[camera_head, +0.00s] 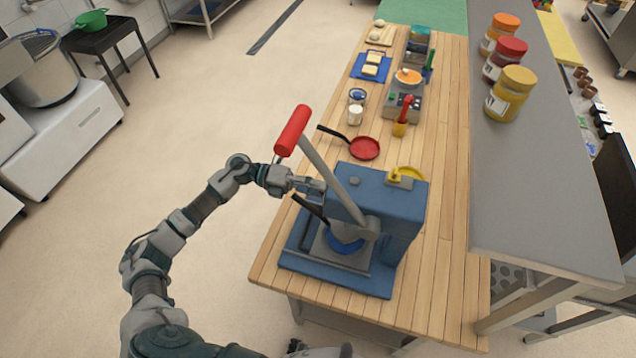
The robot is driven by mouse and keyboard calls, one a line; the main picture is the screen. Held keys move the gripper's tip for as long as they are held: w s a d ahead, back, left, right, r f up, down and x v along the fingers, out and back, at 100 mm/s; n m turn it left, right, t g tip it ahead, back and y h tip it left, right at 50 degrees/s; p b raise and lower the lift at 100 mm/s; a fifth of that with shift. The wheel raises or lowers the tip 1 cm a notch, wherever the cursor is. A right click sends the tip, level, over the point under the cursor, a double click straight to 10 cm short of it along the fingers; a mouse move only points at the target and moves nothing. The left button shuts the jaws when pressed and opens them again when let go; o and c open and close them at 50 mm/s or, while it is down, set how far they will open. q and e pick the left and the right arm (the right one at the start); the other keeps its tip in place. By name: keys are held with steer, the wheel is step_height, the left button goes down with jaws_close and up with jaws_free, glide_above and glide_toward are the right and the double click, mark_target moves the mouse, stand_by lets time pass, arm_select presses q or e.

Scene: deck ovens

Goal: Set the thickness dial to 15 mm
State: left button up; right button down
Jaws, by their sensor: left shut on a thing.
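A blue press (395,200) stands at the near end of the wooden table, with a long grey lever (335,172) ending in a red grip (293,130). A yellow half-round part (408,173) sits on its top; I cannot read any marks on it. A dark handle (310,208) sticks out to the left, over the press's base. My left gripper (313,185) reaches in from the left, at the left side of the press head behind the lever. It is shut on a part of the press that its fingers hide. My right gripper (297,345) shows only as a small piece at the bottom edge.
A red pan (365,148) lies just behind the press. Farther back are jars, a blue tray (358,68) and a small cooker (403,105). A grey shelf (535,150) with several jars runs along the right.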

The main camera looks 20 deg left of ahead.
arm_select(q)
steer(key=shift+w+a+n+p, duration=0.1)
steer(key=shift+n+p, duration=1.6)
steer(key=shift+n, duration=0.6)
steer(key=o, duration=1.1)
steer(key=shift+o, duration=0.2)
steer(key=shift+w+a+f, duration=0.1)
steer(key=shift+w+a, duration=0.05)
